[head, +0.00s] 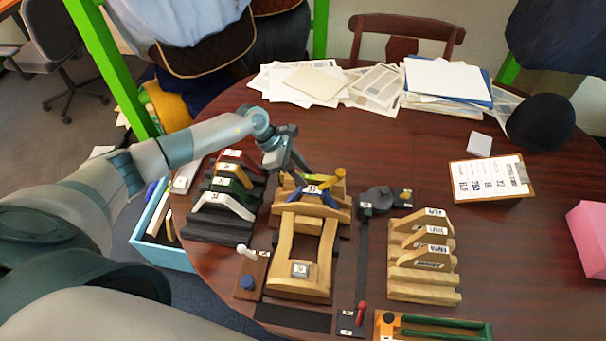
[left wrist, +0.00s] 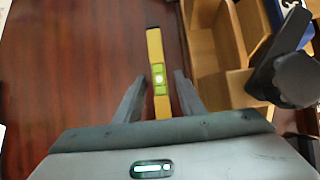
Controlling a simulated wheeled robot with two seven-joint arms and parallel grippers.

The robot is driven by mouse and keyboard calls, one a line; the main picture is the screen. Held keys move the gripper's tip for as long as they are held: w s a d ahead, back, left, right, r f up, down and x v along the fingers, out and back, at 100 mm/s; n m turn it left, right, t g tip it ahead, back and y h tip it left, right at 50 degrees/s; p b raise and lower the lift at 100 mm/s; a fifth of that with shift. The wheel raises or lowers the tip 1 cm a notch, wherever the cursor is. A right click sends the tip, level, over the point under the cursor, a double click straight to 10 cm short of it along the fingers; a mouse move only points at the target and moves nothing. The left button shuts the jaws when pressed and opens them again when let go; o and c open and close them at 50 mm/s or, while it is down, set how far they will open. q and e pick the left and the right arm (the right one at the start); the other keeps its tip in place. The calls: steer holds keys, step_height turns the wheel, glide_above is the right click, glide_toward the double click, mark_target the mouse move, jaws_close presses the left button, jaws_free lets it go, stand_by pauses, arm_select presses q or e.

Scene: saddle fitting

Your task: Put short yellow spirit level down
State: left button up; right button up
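The short yellow spirit level (left wrist: 158,76), with a green vial, shows in the left wrist view. It lies lengthwise between the two fingers of my left gripper (left wrist: 158,84), with a visible gap on each side. My left gripper also shows in the head view (head: 308,170), low over the back of the wooden saddle frame (head: 284,240). A yellow piece (head: 332,180) shows beside its fingers there; I cannot tell if it is the level. Whether the level rests on the dark red table (left wrist: 70,60) is unclear. My right gripper is not in view.
Left of the frame stand saddle parts with red, green and white arches (head: 232,180). Right of it are a black strap (head: 362,255) and a wooden rack (head: 425,278). Papers (head: 320,85) lie at the back.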

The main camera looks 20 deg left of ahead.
arm_select(q)
steer(key=shift+r, duration=0.1)
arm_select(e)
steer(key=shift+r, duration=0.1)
arm_select(q)
steer(key=shift+a, duration=0.1)
